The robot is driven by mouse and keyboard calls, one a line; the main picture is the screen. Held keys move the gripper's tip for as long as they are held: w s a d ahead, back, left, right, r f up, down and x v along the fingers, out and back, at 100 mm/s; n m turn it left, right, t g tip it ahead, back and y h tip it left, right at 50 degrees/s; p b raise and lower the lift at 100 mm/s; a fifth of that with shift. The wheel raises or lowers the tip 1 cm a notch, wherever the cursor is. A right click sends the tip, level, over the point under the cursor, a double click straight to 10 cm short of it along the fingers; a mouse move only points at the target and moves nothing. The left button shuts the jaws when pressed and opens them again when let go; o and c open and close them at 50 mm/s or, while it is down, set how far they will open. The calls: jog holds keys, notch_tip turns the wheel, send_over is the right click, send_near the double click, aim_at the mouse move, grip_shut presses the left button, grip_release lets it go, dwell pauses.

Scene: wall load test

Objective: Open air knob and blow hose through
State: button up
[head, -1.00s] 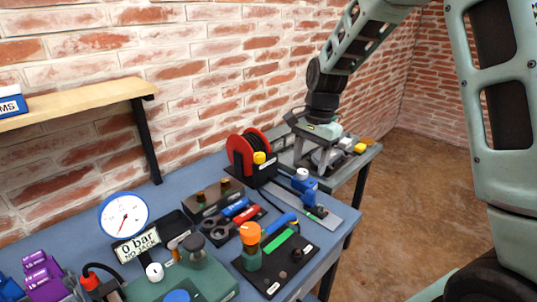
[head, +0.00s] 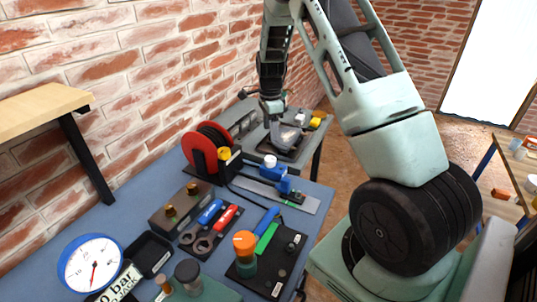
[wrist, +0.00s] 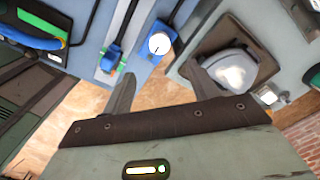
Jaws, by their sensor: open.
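A red reel (head: 198,152) with black hose (head: 214,133) and a yellow piece (head: 224,153) stands left of the fitting. My gripper (head: 274,138) is above the far grey bench, beyond the knob. In the wrist view its fingers (wrist: 160,75) are apart with nothing between them.
The far grey bench (head: 318,150) holds a dark plate with a pale, shiny item (wrist: 236,70), close by my right finger. A wooden shelf (head: 40,102) juts out at left.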

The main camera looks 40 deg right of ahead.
aim_at(270, 158)
notch_tip(270, 158, down, 12)
jog(key=shift+p, duration=1.1)
jog(key=c, duration=1)
